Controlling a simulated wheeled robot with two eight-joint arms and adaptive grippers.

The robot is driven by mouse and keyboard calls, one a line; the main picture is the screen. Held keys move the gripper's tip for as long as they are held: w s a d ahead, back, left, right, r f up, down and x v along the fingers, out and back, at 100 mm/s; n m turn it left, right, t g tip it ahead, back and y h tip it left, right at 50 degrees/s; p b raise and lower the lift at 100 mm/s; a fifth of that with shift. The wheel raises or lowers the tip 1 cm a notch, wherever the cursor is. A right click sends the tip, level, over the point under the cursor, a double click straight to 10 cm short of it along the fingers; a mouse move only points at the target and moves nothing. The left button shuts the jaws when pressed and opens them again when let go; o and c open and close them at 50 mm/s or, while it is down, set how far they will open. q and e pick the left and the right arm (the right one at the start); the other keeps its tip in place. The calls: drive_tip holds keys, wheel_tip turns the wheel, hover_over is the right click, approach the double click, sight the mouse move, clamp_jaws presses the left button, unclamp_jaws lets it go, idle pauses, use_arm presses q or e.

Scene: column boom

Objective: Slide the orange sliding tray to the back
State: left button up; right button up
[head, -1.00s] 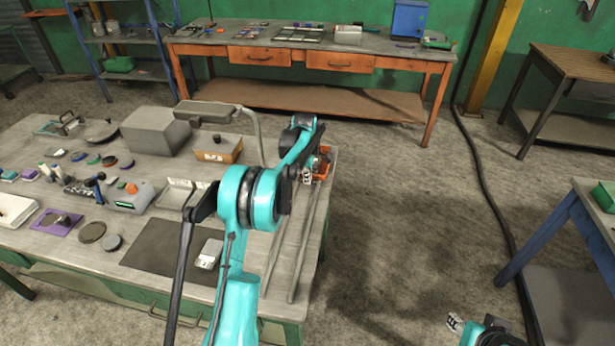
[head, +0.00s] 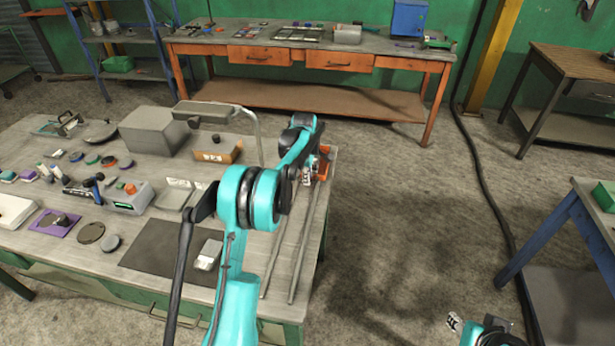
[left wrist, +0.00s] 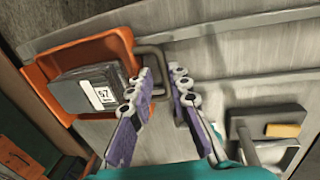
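The orange sliding tray (head: 325,164) sits at the far end of two rails on the workbench, partly hidden by my left arm in the head view. In the left wrist view the tray (left wrist: 122,42) holds a dark grey block marked 57 (left wrist: 82,92). Its grey bar handle (left wrist: 152,48) sticks out toward my left gripper (left wrist: 163,78). The two fingers are apart, with the outer bar of the handle between their tips. My left gripper (head: 308,176) is small in the head view. My right gripper (head: 454,322) hangs over the floor at lower right; its opening is unclear.
Two long rails (head: 302,247) run along the right side of the bench. A dark mat (head: 160,250), a grey box (head: 152,132) and an orange-fronted box (head: 218,155) stand to their left. The floor right of the bench is clear.

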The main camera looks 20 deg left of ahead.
use_arm(q)
wheel_tip(320, 180, up, 12)
drive_tip(key=s, duration=0.2)
drive_tip(key=shift+d+f, duration=0.15)
drive_tip(key=shift+d, duration=0.05)
idle(0.3)
drive_tip(key=s+d+r+m+t, duration=0.1)
drive_tip(key=s+d+r+m, duration=0.35)
drive_tip(key=s, duration=0.45)
drive_tip(key=s+d+r+m+t, duration=0.2)
drive_tip(key=s+d+r+m, duration=0.2)
drive_tip(key=s+d+m, duration=0.3)
drive_tip(key=s+d+f+m, duration=0.1)
drive_tip(key=s+f+m, duration=0.1)
drive_tip(key=s, duration=0.4)
drive_tip(key=s+d+f+m+t, duration=0.1)
drive_tip(key=s+d+f+m, duration=0.1)
drive_tip(key=s, duration=0.5)
drive_tip(key=s+d+f+m+t, duration=0.1)
drive_tip(key=s+d+f+m, duration=0.1)
drive_tip(key=s+f+m, duration=0.2)
drive_tip(key=s+m, duration=0.1)
drive_tip(key=s, duration=0.1)
drive_tip(key=shift+s+f, duration=0.25)
drive_tip(key=shift+s, duration=0.15)
